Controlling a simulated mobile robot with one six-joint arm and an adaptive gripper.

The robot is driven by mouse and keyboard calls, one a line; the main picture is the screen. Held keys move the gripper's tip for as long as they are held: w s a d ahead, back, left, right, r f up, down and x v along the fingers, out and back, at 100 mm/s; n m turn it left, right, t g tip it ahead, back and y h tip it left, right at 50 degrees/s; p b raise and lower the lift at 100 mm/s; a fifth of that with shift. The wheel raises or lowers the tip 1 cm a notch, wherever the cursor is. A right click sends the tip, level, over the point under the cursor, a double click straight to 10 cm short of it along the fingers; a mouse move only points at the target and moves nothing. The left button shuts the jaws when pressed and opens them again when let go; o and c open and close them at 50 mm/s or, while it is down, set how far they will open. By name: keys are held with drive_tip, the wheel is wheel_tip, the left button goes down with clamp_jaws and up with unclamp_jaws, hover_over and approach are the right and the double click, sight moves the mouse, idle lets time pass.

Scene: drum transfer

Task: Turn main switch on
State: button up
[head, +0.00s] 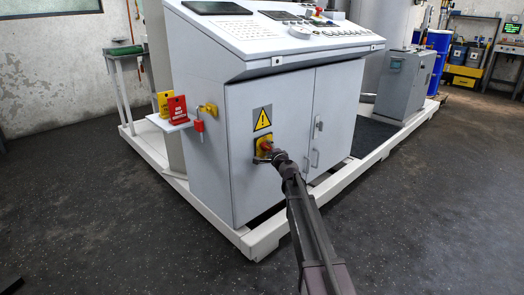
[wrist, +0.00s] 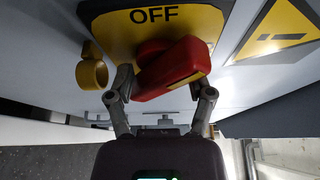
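The main switch is a red handle (head: 265,146) on a yellow plate, on the front of the grey control cabinet (head: 238,146), below a yellow warning sign. In the wrist view the red handle (wrist: 172,72) sits slanted, its right end higher. The yellow plate (wrist: 118,24) reads "OFF" above it. My gripper (head: 272,157) is at the switch. In the wrist view my gripper (wrist: 166,88) has one finger at each end of the handle. The fingers are apart with the handle between them; whether both press on it I cannot tell.
A yellow ring (wrist: 92,73) sticks out left of the switch. A small shelf (head: 167,122) with red and yellow tags and a red padlock (head: 198,125) are on the cabinet's left side. A white base frame (head: 262,238) runs along the floor. The dark floor in front is clear.

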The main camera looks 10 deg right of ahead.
drive_tip(key=shift+f, duration=0.1)
drive_tip(key=v, duration=1.4)
drive_tip(key=s+a+r+n+g+y+p, duration=0.3)
drive_tip(key=s+a+r+n+g+p, duration=0.5)
drive_tip(key=r+p, duration=0.6)
drive_tip(key=s+a+n+p, duration=0.2)
drive_tip(key=s+n+p, duration=0.1)
drive_tip(key=p, duration=0.7)
drive_tip(key=shift+s, duration=0.8)
